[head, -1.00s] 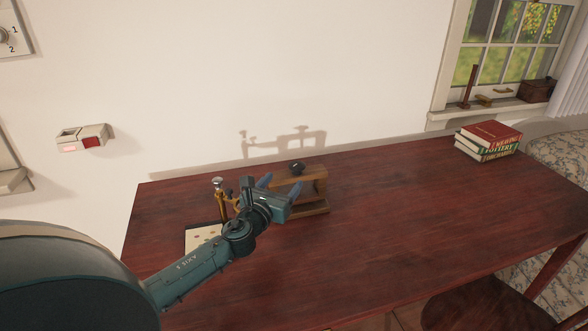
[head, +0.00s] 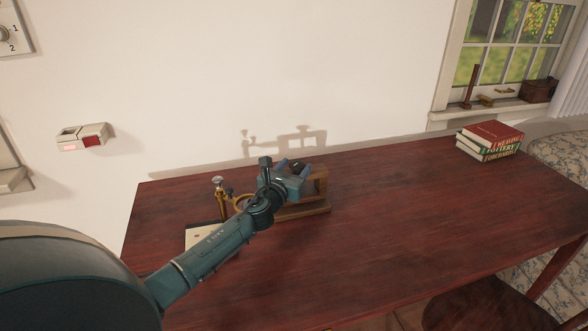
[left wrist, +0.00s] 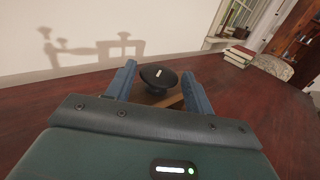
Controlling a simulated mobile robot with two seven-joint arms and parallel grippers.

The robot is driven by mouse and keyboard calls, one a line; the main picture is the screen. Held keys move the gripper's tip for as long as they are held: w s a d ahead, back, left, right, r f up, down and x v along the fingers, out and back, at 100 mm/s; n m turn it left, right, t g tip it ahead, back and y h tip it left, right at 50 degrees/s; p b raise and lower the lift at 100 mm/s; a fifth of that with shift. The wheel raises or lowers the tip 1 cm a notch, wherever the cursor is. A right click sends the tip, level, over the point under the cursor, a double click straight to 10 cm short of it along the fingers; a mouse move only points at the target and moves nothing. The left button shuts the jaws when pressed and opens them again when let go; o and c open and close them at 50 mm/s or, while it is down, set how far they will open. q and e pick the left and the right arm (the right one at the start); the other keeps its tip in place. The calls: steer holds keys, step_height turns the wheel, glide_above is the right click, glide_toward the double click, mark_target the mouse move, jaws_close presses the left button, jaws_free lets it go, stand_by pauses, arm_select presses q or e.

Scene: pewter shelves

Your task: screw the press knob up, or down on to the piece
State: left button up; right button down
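The wooden press (head: 320,186) stands on the dark red table near the wall. Its black round knob (head: 298,167) is on top, and the knob also shows large in the left wrist view (left wrist: 158,76). My left gripper (head: 294,167) is at the knob, its two blue fingers apart, one on each side. In the left wrist view the open fingers (left wrist: 160,85) flank the knob, with a visible gap on each side. My gripper and wrist hide much of the press frame, and I cannot see a piece under it. My right gripper is not in view.
A brass stand (head: 220,200) with a ring is left of the press, close to my left arm. A pale card (head: 198,236) lies in front of it. Stacked books (head: 489,141) sit at the table's far right. The table's middle and right are clear.

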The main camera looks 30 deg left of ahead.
arm_select(q)
steer(key=c, duration=0.7)
steer(key=shift+o, duration=0.2)
steer(key=shift+d, duration=0.1)
